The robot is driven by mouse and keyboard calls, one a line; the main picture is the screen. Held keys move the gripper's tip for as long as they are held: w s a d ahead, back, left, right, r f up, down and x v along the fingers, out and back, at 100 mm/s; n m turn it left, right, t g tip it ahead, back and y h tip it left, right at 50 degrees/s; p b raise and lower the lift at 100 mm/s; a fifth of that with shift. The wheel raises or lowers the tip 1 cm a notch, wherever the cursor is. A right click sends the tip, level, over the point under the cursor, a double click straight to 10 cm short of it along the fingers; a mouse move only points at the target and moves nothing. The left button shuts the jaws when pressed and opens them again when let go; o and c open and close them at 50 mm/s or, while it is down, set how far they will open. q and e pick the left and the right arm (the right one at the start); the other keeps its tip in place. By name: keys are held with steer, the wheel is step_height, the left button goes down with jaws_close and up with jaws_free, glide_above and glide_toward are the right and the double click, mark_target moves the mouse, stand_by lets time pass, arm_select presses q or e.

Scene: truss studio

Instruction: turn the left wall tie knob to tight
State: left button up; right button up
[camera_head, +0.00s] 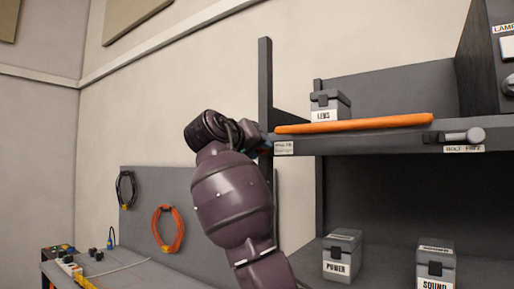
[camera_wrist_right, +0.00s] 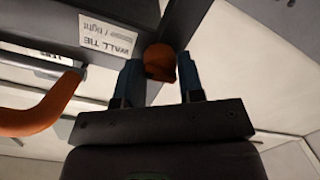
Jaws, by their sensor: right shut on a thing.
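The left wall tie knob (camera_wrist_right: 160,61) is a small orange-brown knob in the right wrist view, beside the dark shelf post. My right gripper (camera_wrist_right: 160,78) has one finger on each side of it and is shut on it. A white label (camera_wrist_right: 108,35) reading "WALL TIE" and "tight" is on the shelf edge beside the knob. In the head view my right gripper (camera_head: 257,139) is at the left end of the shelf edge and hides the knob; the small label (camera_head: 284,148) is just right of it. My left gripper is not in view.
An orange bar (camera_head: 355,124) runs along the shelf front (camera_head: 370,143), close to my right gripper. A "LENS" case (camera_head: 330,104) stands behind it. A bolt handle (camera_head: 462,136) sticks out at right. "POWER" (camera_head: 342,256) and "SOUND" (camera_head: 435,264) cases stand below. Cables hang on the left panel (camera_head: 142,195).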

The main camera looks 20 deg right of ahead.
steer(key=o, duration=0.9)
steer(key=b+v, duration=0.1)
steer(key=v, duration=1)
steer(key=shift+b, duration=0.35)
